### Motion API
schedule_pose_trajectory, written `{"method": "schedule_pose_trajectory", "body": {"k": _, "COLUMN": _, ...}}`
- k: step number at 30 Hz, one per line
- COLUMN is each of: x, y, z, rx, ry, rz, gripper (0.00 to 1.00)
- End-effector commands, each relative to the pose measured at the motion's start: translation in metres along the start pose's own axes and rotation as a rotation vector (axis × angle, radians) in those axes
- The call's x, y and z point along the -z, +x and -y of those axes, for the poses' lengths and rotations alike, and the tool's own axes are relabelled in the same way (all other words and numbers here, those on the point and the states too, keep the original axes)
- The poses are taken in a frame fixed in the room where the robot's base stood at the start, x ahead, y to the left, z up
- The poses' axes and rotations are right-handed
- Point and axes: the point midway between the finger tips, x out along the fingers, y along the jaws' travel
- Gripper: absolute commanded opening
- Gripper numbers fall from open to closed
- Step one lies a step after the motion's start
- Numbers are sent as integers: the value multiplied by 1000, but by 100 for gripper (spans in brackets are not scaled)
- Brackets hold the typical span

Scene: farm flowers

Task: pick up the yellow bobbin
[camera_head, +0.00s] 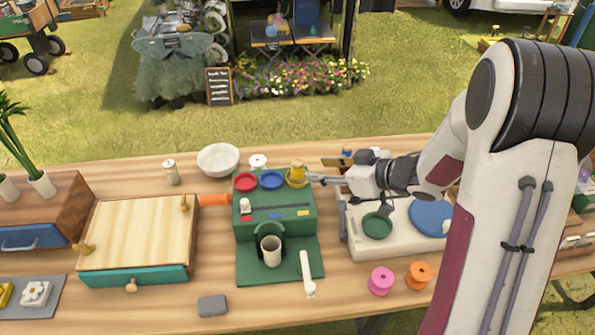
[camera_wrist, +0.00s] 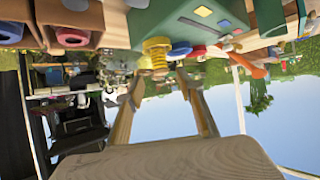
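The yellow bobbin (camera_head: 297,171) stands at the yellow ring (camera_head: 303,184) on the back right of the green stand (camera_head: 275,221). My gripper (camera_head: 314,180) reaches in from the right, close beside the bobbin, with its fingers roughly level. In the wrist view, which is turned over, the yellow bobbin (camera_wrist: 157,52) shows just ahead of the fingertips and between their lines. The two fingers of my gripper (camera_wrist: 160,82) are spread apart with nothing held between them. I cannot tell whether a finger touches the bobbin.
Red (camera_head: 245,181) and blue (camera_head: 271,180) rings lie left of the yellow one. A white bobbin (camera_head: 258,161) and bowl (camera_head: 218,159) stand behind. Pink (camera_head: 381,280) and orange (camera_head: 419,275) bobbins stand at the front right. A pale panel (camera_head: 395,252) lies under my arm.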

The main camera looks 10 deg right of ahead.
Motion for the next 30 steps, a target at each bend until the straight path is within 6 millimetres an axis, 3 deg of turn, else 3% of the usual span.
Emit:
{"method": "schedule_pose_trajectory", "body": {"k": 14, "x": -4, "y": 3, "z": 5, "rx": 30, "ry": 8, "rz": -10, "gripper": 37}}
{"method": "schedule_pose_trajectory", "body": {"k": 30, "x": -4, "y": 29, "z": 5, "rx": 29, "ry": 8, "rz": -10, "gripper": 37}}
